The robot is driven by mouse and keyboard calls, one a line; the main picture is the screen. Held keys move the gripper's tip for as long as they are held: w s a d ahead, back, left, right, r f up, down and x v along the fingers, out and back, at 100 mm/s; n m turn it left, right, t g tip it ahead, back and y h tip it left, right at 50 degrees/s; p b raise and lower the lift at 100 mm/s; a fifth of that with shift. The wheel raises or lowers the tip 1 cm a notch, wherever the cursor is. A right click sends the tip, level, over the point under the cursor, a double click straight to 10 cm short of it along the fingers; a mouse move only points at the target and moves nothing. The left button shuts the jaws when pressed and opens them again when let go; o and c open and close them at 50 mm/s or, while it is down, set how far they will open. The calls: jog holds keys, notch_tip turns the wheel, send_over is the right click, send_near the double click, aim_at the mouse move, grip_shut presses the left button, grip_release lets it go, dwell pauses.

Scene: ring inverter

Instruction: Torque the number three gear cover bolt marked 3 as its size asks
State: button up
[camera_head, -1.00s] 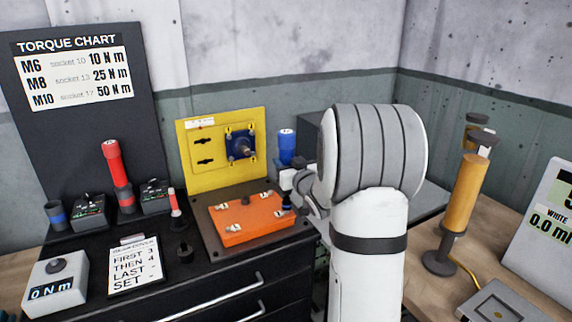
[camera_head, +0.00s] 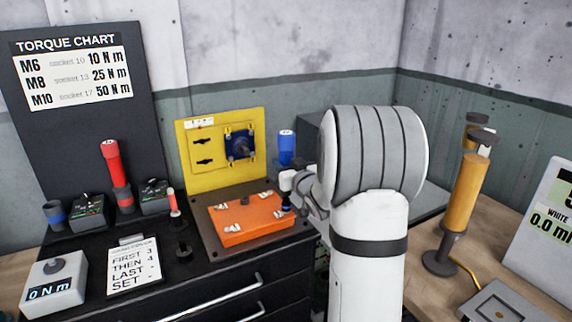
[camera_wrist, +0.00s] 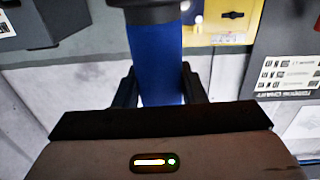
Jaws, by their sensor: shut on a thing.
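The orange gear cover (camera_head: 250,224) lies on a dark plate in front of the yellow panel. Light tags with small numbers sit near its corners; the numbers are too small to read. My gripper (camera_wrist: 160,88) is shut around a blue cylindrical tool (camera_wrist: 155,60), seen upright in the head view (camera_head: 286,146). The tool's dark lower end is at the cover's right corner, where it hides the bolt. I cannot tell whether it is seated on it. My arm hides the space right of the cover.
A torque chart (camera_head: 70,75) gives M6 10, M8 25 and M10 50 N m. A red tool (camera_head: 112,165) stands left, near a blue-banded piece (camera_head: 55,214). A tester (camera_head: 54,285) reads 0 N m. A sequence card (camera_head: 133,268) lies in front. A yellow panel (camera_head: 195,160) stands behind.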

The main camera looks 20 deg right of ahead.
aim_at(289, 156)
jog(key=shift+f+b, duration=0.85)
jog(key=shift+f, duration=0.05)
dwell(0.9)
jog(key=shift+f+b, duration=0.1)
jog(key=shift+b, duration=0.25)
dwell(0.4)
dwell(0.7)
jog(key=shift+r+p, duration=1.5)
jog(key=shift+r, duration=1.2)
jog(key=shift+f, duration=0.1)
